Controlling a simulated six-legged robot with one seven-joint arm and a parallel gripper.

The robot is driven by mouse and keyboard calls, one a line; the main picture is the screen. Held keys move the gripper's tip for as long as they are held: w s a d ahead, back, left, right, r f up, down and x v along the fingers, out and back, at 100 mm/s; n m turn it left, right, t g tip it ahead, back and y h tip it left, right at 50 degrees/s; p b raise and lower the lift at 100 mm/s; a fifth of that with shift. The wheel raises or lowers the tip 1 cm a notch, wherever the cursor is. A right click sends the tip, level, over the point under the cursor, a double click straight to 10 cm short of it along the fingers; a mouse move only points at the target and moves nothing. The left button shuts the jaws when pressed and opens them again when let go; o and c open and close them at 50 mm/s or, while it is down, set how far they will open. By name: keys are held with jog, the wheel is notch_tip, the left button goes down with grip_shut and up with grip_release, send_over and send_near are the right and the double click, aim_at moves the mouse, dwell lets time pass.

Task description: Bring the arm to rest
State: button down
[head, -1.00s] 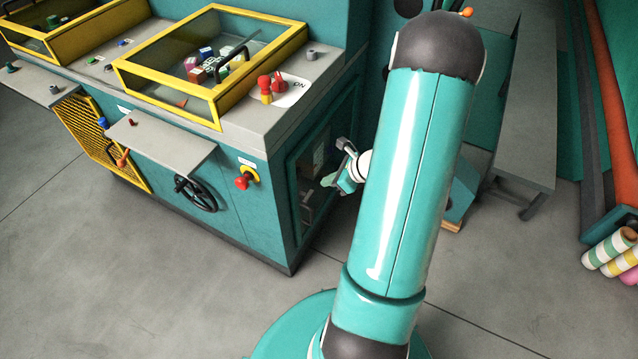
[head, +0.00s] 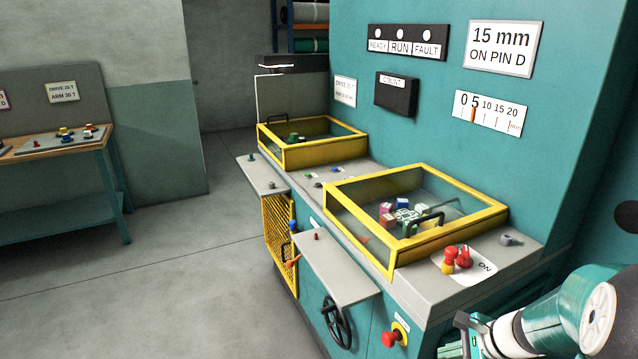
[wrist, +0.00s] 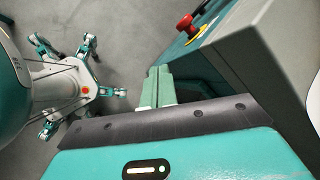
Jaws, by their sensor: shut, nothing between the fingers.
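My arm shows only in part at the lower right of the head view, a teal and white wrist section beside the machine's near corner. My gripper (head: 458,346) is at the bottom edge there, partly cut off by the frame. In the wrist view its two pale green fingers (wrist: 158,86) are together with nothing between them. They are over the grey floor, close beside the machine. My body and legs show below at the left of the wrist view.
A workbench (head: 60,145) stands at left. Floor between is clear.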

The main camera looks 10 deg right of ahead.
jog(key=s+a+r+n+h, duration=0.2)
jog(key=s+a+r+n, duration=0.3)
jog(key=a+r+n, duration=0.3)
jog(key=s+a+r+n+h, duration=0.2)
jog(key=s+a+r+n, duration=0.4)
jog(key=n, duration=0.6)
notch_tip(320, 180, up, 3)
jog(key=shift+a+r+h, duration=0.2)
jog(key=shift+a+h, duration=0.2)
jog(key=shift+a, duration=0.85)
